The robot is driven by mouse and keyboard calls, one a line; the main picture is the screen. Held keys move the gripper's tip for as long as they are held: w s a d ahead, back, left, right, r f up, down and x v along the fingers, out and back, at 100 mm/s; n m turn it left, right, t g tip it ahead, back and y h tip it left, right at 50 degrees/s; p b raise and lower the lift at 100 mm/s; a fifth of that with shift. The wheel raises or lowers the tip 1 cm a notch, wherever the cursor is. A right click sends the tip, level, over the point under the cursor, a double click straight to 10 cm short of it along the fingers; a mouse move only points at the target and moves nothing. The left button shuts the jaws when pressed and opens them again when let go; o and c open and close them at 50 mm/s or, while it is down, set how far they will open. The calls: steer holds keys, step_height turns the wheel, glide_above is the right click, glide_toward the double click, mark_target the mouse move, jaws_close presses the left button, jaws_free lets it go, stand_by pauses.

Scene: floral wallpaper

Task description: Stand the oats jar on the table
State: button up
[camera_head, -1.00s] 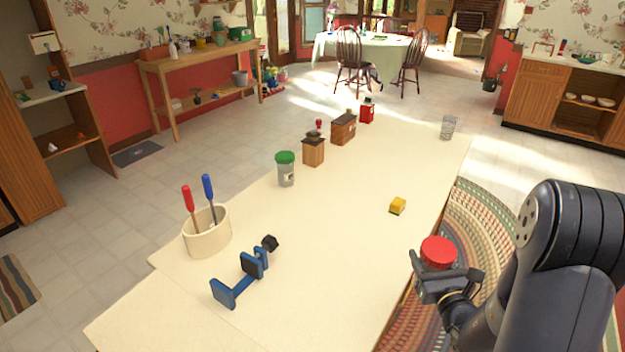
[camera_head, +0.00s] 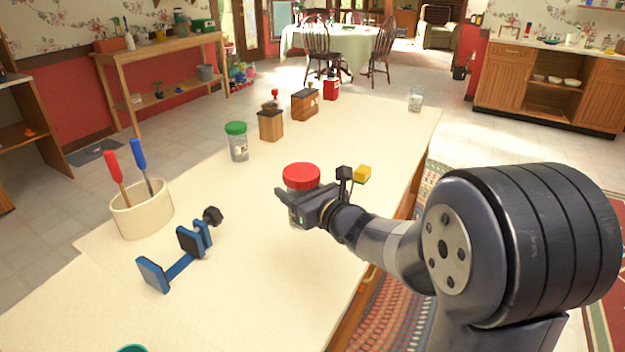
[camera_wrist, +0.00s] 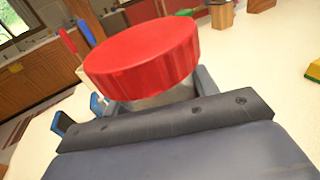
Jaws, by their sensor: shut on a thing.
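A clear jar with a red lid (camera_head: 301,174) is held upright over the near part of the cream table (camera_head: 330,130). My gripper (camera_head: 297,203) is shut around its body, just below the lid. In the wrist view the red lid (camera_wrist: 145,55) fills the middle, and a band of pale jar body shows beneath it between the fingers. The gripper hides much of the jar, so I cannot tell whether its base touches the table. No label on it is readable. Another clear jar with a green lid (camera_head: 237,142) stands upright farther back left.
A yellow block (camera_head: 362,174) is just right of the jar. Wooden boxes (camera_head: 270,124), a red tin (camera_head: 331,88) and a glass (camera_head: 415,99) stand farther back.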

step_height(320, 180, down, 9)
steer(key=shift+f+b, duration=0.1)
steer(key=shift+b, duration=0.85)
steer(key=shift+f, duration=0.2)
steer(key=o, duration=1.1)
steer(key=shift+r, duration=0.1)
steer(key=shift+r, duration=0.15)
steer(key=v, duration=1.2)
